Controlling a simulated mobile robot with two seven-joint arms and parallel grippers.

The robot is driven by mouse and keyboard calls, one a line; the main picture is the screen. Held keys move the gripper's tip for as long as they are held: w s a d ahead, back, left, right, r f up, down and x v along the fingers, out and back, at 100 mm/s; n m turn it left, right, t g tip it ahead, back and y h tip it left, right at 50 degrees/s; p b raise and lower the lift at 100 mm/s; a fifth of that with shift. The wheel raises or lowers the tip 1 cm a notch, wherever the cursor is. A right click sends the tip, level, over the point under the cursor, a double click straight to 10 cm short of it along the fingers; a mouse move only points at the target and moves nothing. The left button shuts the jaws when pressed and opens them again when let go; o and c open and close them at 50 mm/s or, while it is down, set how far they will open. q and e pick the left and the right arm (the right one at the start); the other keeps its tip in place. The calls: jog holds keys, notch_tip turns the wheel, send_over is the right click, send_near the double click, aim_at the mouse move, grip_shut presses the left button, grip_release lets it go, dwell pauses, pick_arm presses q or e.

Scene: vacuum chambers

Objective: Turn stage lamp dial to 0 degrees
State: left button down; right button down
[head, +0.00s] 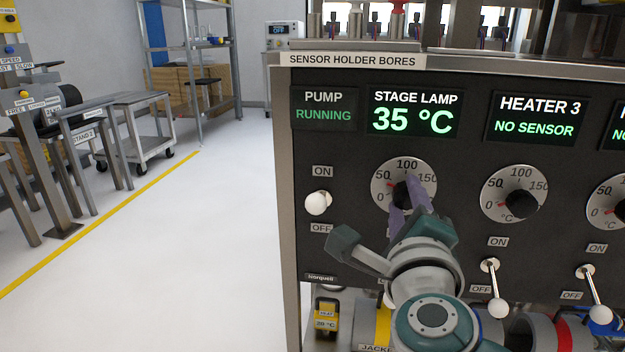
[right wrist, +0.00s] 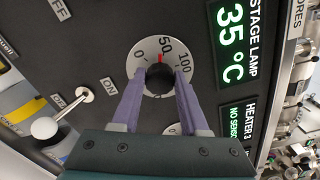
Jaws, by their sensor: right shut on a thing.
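The stage lamp dial (head: 383,191) is a round white plate with a black knob (head: 401,191) on the dark panel. Its red pointer stands between the 0 and 50 marks, close to 50. The stage lamp display (head: 415,114) above reads 35 °C. My right gripper (head: 404,197) reaches the dial from below, its purple fingers partly covering it. In the right wrist view the dial (right wrist: 147,52) appears turned, and the fingers are shut on the knob (right wrist: 159,79), one on each side. My left gripper is not in view.
The Heater 3 dial (head: 498,195) is close to the right. A white-tipped toggle switch (head: 318,202) stands out left of the lamp dial, and other levers (head: 496,290) stick out lower right. The open floor (head: 180,260) is on the left.

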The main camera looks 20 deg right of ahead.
jog(key=n+p, duration=0.2)
jog(key=n, duration=0.3)
jog(key=shift+f+n+p, duration=0.1)
jog(key=shift+n+p, duration=0.7)
jog(key=shift+n, duration=1.6)
jog(key=shift+c, duration=2.1)
grip_release()
jog(key=shift+s, duration=0.1)
